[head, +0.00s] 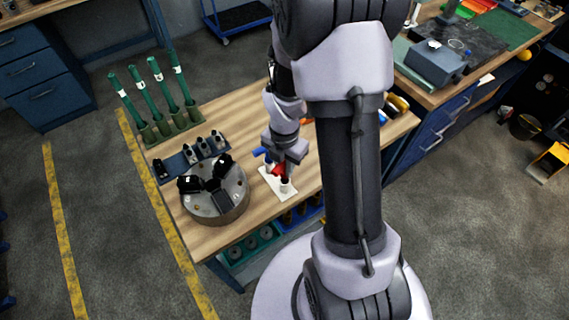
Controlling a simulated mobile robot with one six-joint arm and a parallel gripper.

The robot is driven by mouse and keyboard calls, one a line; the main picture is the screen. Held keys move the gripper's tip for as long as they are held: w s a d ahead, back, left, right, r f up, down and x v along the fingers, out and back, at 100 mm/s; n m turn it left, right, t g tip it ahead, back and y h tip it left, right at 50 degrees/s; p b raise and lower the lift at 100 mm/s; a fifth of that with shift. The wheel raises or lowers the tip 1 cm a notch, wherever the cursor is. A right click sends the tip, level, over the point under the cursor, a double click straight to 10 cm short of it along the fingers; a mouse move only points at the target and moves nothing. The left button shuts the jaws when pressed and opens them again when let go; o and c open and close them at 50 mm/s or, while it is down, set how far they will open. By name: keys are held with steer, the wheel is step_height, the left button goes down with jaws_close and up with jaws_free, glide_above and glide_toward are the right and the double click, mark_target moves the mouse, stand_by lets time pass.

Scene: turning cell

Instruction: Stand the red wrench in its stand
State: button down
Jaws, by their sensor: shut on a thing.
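My gripper (285,150) is over the wooden table, just above a pale stand. It is shut on the red wrench (279,170), of which only a small red part shows below the fingers. The stand has a flat white base (278,188) and a short upright part with a dark top (285,183). The red part appears right at or just above the stand. I cannot tell whether it touches it or sits in it. A blue piece (259,152) shows left of the fingers. My arm hides part of the table behind.
A round chuck with black jaws (217,200) stands close on the left, with a dark rack of small holders (203,150) behind it. Green-handled tools (155,90) stand at the back left. A bench with a grey box (437,62) is at the right. Bare wood (225,108) lies behind.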

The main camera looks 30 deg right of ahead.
steer(key=shift+f+b, duration=0.4)
steer(key=shift+f, duration=0.4)
steer(key=c, duration=1.2)
jaws_free()
step_height(320, 180, up, 18)
steer(key=p, duration=0.5)
steer(key=shift+f, duration=0.25)
